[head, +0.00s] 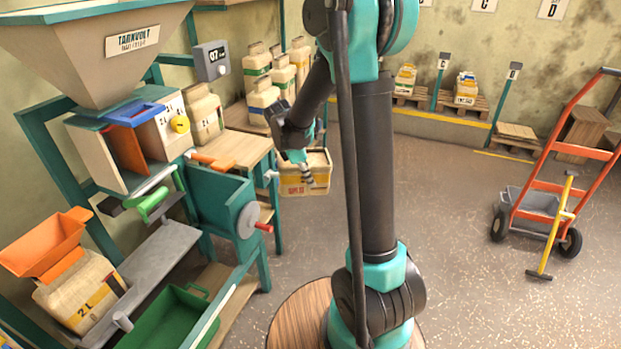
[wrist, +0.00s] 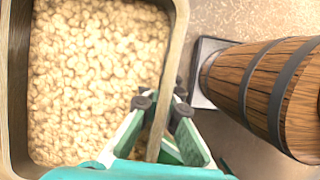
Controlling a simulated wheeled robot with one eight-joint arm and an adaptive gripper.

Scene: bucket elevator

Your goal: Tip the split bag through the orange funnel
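An open-topped beige container with a yellow band (head: 303,181), which I take to be the split bag, is in the middle of the head view. In the wrist view its rim (wrist: 178,42) surrounds pale chunky contents. My gripper (head: 306,170) points down at it. In the wrist view my gripper (wrist: 163,106) has one finger inside and one outside the wall, closed on the rim. Whether the bag rests on anything is unclear. The orange funnel (head: 43,245) sits on a beige 2L bag (head: 80,292) at lower left.
A hopper (head: 95,45) and a teal-framed machine with a crank disc (head: 247,220) stand at left. A green tray (head: 170,320) lies below. A wooden table (head: 232,148) is left of my gripper. A red hand cart (head: 545,190) stands at right.

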